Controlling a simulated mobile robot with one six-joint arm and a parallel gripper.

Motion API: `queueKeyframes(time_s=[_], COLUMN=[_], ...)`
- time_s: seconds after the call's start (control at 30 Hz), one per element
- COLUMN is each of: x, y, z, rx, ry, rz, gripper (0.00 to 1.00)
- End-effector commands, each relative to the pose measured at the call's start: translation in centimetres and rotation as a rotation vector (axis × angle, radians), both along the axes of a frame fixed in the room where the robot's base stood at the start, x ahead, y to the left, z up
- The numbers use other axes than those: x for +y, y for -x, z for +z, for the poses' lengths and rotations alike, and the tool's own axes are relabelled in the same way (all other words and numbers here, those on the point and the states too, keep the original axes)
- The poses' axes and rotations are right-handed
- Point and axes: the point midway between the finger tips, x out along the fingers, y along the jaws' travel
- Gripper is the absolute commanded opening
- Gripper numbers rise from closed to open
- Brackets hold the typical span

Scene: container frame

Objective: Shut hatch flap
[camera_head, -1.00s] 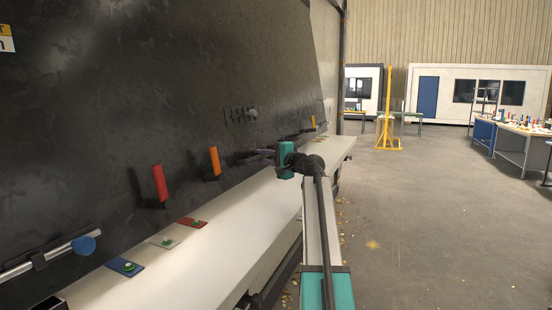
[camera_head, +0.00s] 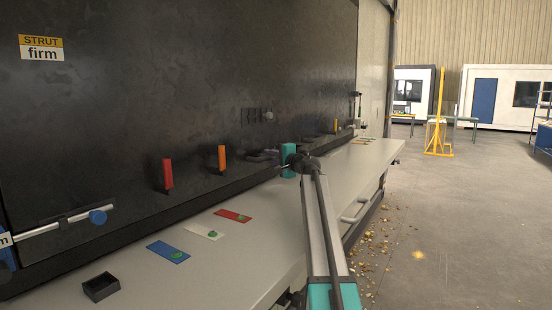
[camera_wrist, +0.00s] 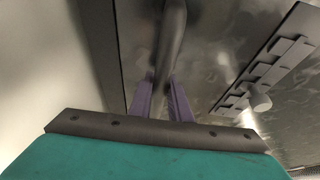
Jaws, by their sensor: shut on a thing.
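My gripper (camera_head: 272,156) reaches to the large dark panel (camera_head: 130,100) above the pale ledge in the head view. In the wrist view my purple fingers (camera_wrist: 162,103) are shut on a dark rounded bar (camera_wrist: 172,40), which runs up out of the picture. The fingertips are partly hidden by the bar. A dark metal surface (camera_wrist: 220,40) lies behind it. I cannot tell which part of the panel is the hatch flap, or whether the bar belongs to it.
A blocky strip with a peg (camera_wrist: 262,98) is right of the fingers. Floor at right is open.

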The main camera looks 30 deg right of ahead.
Motion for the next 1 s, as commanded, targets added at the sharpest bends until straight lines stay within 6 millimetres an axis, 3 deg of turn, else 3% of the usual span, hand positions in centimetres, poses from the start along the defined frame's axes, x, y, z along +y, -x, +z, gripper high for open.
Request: queueKeyframes(time_s=[0.03,0.23,0.27,0.37,1.0], x=[0.42,0.58,0.60,0.58,0.41], y=[-0.47,-0.54,-0.54,-0.51,-0.27], z=[0.90,0.97,0.97,0.87,0.34], rx=[-0.013,-0.014,-0.014,-0.013,-0.006], ry=[-0.004,-0.004,-0.004,-0.004,-0.002], rz=[0.000,0.002,0.003,0.003,0.004], gripper=[0.00,0.00,0.22,0.36,0.36])
